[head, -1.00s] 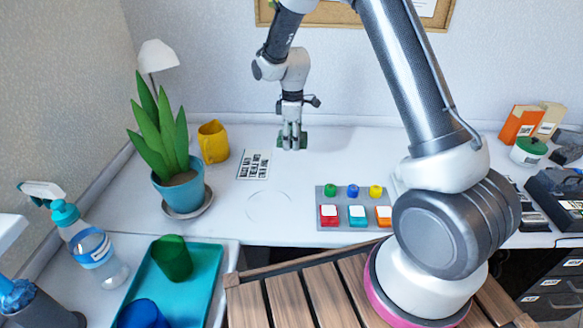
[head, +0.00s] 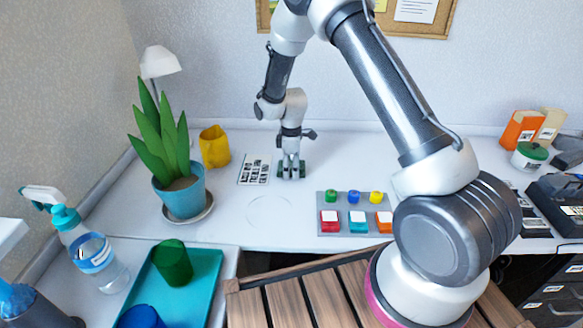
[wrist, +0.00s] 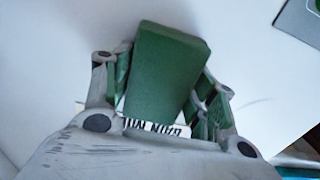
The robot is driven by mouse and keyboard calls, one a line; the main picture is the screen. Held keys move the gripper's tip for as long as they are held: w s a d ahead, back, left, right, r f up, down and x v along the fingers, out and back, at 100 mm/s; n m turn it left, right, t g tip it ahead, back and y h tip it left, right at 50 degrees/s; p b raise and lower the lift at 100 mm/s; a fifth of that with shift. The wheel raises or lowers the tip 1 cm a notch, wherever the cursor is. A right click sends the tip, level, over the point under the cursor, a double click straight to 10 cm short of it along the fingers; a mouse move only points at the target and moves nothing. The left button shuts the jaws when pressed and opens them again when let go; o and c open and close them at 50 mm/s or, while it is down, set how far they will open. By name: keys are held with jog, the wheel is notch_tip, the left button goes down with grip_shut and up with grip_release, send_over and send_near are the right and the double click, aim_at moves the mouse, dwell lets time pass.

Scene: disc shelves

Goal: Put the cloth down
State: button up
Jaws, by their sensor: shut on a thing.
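My gripper (head: 291,165) points down over the white desk, right of the printed card. It is shut on a green, block-shaped cloth (wrist: 166,75), which sits between the two fingers in the wrist view. In the head view the cloth shows only as small green patches at the fingertips. The cloth is close to the desk top, but I cannot tell whether it touches.
A printed card (head: 254,170) lies left of my gripper, with a yellow mug (head: 214,147) and potted plant (head: 180,190) beyond. A button panel (head: 345,222) is at front right. The desk around a faint circle (head: 269,210) is clear.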

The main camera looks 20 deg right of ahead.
jog(key=shift+f, duration=0.25)
jog(key=shift+s+f, duration=0.15)
jog(key=shift+f, duration=0.05)
jog(key=shift+s+f, duration=0.1)
jog(key=shift+f, duration=0.05)
jog(key=shift+c, duration=0.6)
jog(key=o, duration=1.2)
jog(key=shift+f, duration=0.1)
jog(key=shift+o, duration=0.4)
jog(key=shift+w+f, duration=0.1)
jog(key=shift+w, duration=0.1)
